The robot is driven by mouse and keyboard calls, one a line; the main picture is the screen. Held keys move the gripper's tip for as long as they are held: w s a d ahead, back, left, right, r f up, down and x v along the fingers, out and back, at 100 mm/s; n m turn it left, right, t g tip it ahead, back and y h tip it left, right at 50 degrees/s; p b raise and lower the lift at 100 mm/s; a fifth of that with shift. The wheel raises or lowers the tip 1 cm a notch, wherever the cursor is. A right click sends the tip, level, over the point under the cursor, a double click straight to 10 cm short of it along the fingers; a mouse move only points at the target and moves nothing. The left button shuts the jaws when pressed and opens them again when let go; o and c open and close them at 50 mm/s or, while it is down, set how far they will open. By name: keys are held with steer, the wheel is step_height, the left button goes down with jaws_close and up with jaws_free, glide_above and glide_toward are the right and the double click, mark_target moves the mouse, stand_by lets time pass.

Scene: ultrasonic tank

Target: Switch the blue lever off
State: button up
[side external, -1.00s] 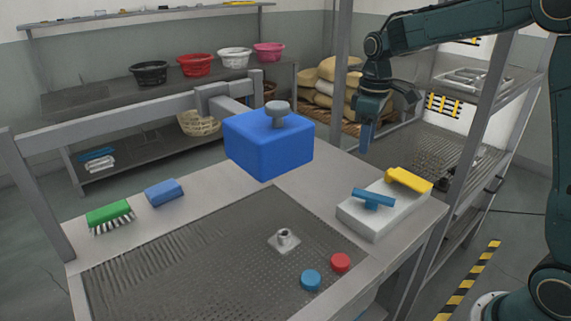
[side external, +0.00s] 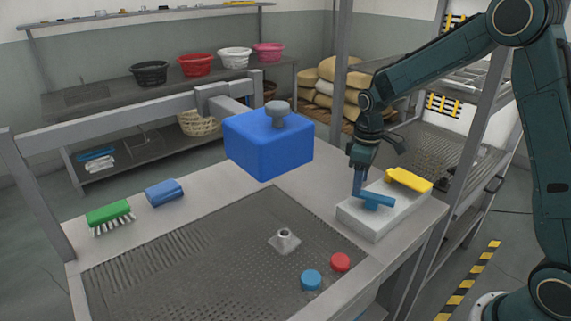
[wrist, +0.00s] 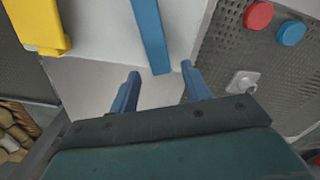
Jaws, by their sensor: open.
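The blue lever (side external: 374,200) is a flat bar on a white switch box (side external: 372,227) at the right of the bench, beside a yellow lever (side external: 408,180). In the wrist view the blue lever (wrist: 151,32) points down toward the gap between my fingers, with the yellow lever (wrist: 40,25) to its left. My gripper (side external: 359,186) is open and low over the box, at the end of the blue lever. In the wrist view my gripper's (wrist: 160,82) two blue fingers stand on either side of the lever's line; whether they touch it I cannot tell.
A big blue block (side external: 268,145) hangs from a grey beam left of my gripper. A red knob (side external: 341,262) and a blue knob (side external: 311,280) stand on the perforated surface. A green brush (side external: 108,214) and a blue sponge-like item (side external: 164,192) lie at the left.

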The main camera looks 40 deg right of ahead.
steer(key=shift+f, duration=1.15)
steer(key=c, duration=1)
steer(key=shift+d, duration=0.1)
steer(key=shift+w+d+m, duration=0.1)
steer(key=shift+d+m, duration=0.3)
steer(key=shift+m, duration=0.85)
steer(key=shift+w+d+m, duration=0.1)
steer(key=shift+d+m, duration=0.25)
steer(key=shift+m, duration=0.9)
steer(key=o, duration=1)
